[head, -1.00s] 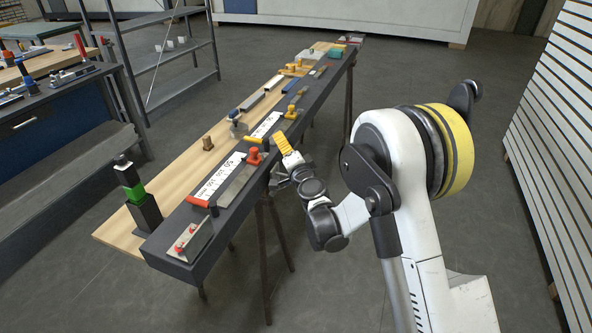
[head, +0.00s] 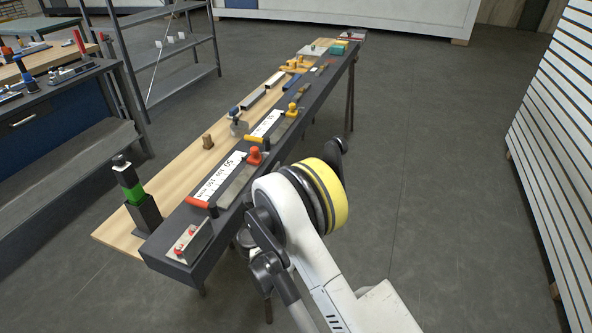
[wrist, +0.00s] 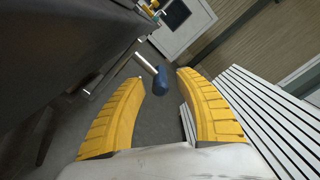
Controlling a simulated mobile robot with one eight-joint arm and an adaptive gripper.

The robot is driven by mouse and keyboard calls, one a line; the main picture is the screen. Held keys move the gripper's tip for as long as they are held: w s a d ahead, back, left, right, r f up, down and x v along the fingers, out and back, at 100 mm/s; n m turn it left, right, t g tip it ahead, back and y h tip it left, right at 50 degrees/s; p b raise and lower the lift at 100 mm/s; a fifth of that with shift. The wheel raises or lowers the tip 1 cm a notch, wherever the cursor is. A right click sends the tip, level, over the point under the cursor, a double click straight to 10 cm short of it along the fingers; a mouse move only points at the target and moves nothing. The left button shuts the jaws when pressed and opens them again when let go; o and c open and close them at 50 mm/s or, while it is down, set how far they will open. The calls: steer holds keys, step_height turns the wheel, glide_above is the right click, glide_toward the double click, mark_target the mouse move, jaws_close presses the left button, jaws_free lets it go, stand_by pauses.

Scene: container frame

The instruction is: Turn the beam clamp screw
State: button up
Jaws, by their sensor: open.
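In the wrist view, a screw-like part with a bright metal shaft and a dark blue handle (wrist: 160,80) lies ahead, between the fingertips in the picture. I take it for the beam clamp screw. Its inner end is near the dark beam edge; how it is fixed there is too small to tell. My gripper (wrist: 161,76) is open, its yellow ribbed fingers apart on either side of the handle in the picture, with nothing held. The handle looks small and beyond the fingertips. In the head view my arm hides the gripper, and I cannot pick out the screw.
A long dark beam (head: 178,250) on trestle legs runs beside a wooden plank (head: 118,232), with several tools on top. A workbench (head: 60,118) and shelf rack (head: 185,82) stand left. A slatted panel (head: 560,130) stands right; open floor (head: 440,150) lies between.

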steer(key=b+x, duration=0.1)
steer(key=x, duration=0.6)
steer(key=shift+b, duration=0.4)
jaws_close()
